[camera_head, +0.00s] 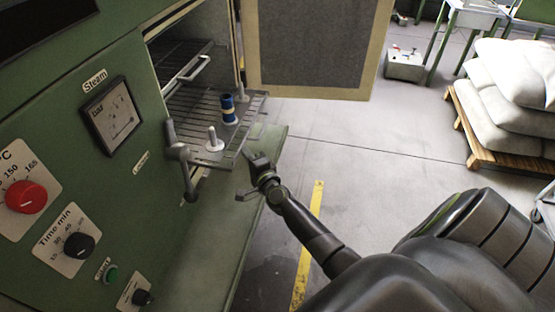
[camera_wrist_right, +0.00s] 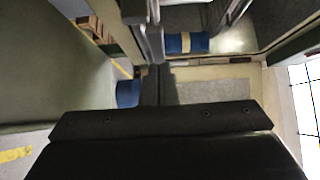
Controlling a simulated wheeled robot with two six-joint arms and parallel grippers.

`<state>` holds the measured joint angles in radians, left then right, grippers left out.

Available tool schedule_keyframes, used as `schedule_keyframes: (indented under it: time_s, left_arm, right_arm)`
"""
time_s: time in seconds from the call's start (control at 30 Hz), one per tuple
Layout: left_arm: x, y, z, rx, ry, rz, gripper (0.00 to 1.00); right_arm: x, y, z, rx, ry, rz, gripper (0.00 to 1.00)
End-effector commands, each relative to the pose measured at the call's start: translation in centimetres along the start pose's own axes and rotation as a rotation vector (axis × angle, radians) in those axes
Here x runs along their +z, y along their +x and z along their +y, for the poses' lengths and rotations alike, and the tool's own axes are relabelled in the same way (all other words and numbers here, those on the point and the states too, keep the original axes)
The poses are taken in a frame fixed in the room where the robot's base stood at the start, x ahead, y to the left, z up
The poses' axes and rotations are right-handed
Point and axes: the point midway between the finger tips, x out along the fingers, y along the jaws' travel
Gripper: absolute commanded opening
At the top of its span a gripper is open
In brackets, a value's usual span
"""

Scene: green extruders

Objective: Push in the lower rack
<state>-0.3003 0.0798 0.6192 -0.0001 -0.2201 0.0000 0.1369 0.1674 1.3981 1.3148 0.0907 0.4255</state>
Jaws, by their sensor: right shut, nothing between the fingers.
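The lower rack (camera_head: 188,104), a grey slatted shelf, sticks out of the open chamber of the green machine. A blue spool with a pale band (camera_head: 228,108) stands on it, beside two light upright pegs. My right gripper (camera_head: 258,163) is shut and empty, just off the rack's outer front corner; whether it touches the rack I cannot tell. In the right wrist view, dark gripper parts fill the lower middle, and a blue cylinder with a yellowish band (camera_wrist_right: 187,43) shows above them. My left gripper is not in view.
The upper rack (camera_head: 172,58) with a bar handle sits inside the chamber. The open door (camera_head: 315,45) hangs over the far side. A door latch (camera_head: 180,155) juts out near the rack. A green ledge (camera_head: 262,150) lies below. White sacks on a pallet (camera_head: 485,150) stand at right.

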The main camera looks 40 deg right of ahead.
Motion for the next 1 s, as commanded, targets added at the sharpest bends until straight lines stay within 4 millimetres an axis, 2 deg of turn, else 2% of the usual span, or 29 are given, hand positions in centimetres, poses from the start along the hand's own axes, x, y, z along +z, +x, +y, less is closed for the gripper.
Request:
schedule_keyframes:
  time_s: [0.03,0.2,0.4,0.63,1.0]
  left_arm:
    - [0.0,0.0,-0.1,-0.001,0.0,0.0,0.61]
    - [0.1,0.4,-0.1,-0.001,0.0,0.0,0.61]
    - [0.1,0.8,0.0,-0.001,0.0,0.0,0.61]
    - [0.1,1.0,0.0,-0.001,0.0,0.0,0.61]
    - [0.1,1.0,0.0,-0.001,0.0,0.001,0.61]
  right_arm:
    - [1.0,1.0,-0.1,-0.002,0.004,-0.002,0.0]
    - [3.7,3.7,0.0,-0.001,0.003,-0.002,0.0]
    - [6.0,6.0,0.0,-0.001,0.002,-0.001,0.0]
    - [7.2,7.2,0.0,0.0,0.001,0.001,0.0]
    - [7.3,7.4,0.0,0.0,0.001,0.001,0.0]
